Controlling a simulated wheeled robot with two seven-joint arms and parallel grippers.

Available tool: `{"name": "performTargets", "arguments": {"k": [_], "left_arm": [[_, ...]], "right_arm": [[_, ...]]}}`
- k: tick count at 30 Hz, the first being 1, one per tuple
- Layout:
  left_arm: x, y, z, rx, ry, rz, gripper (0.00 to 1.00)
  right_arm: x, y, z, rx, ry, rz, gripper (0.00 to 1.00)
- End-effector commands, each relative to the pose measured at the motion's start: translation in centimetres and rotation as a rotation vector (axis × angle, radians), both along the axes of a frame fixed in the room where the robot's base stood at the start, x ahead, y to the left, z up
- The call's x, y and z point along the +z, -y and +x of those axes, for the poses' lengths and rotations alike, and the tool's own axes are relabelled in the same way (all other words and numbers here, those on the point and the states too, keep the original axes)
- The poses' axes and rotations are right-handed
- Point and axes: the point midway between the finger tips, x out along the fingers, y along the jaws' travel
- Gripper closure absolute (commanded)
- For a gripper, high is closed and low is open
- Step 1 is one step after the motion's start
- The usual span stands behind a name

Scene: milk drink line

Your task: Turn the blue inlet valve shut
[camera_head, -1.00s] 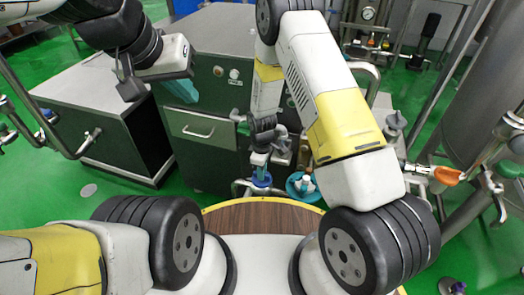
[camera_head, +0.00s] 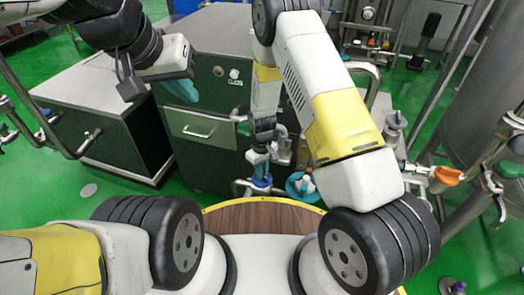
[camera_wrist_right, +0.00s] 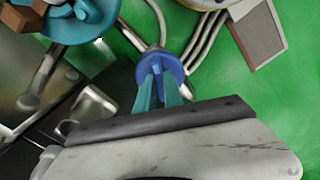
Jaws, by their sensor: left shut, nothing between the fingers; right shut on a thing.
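The blue inlet valve (camera_head: 261,182) is low at the front of the dark cabinet, near the middle of the head view. In the right wrist view its round blue body (camera_wrist_right: 174,62) has a raised blue handle bar across it. My right gripper (camera_head: 261,168) is over the valve, its teal fingers (camera_wrist_right: 158,88) shut on the handle, hiding part of it. My left gripper (camera_head: 184,91) is shut and empty, raised at upper left in front of the cabinet, well away from the valve.
Bent metal pipes run beside the valve. An orange-handled valve (camera_head: 447,175) is at far right. Green floor is open at left.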

Motion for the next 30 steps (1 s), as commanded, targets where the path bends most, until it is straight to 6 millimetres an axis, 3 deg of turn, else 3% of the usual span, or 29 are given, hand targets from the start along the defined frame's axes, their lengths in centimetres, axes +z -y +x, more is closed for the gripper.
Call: {"name": "performTargets", "arguments": {"k": [30], "left_arm": [[0.0,0.0,0.0,0.0,0.0,0.0,1.0]], "right_arm": [[0.06,-0.02,0.04,-0.907,0.0,0.0,1.0]]}}
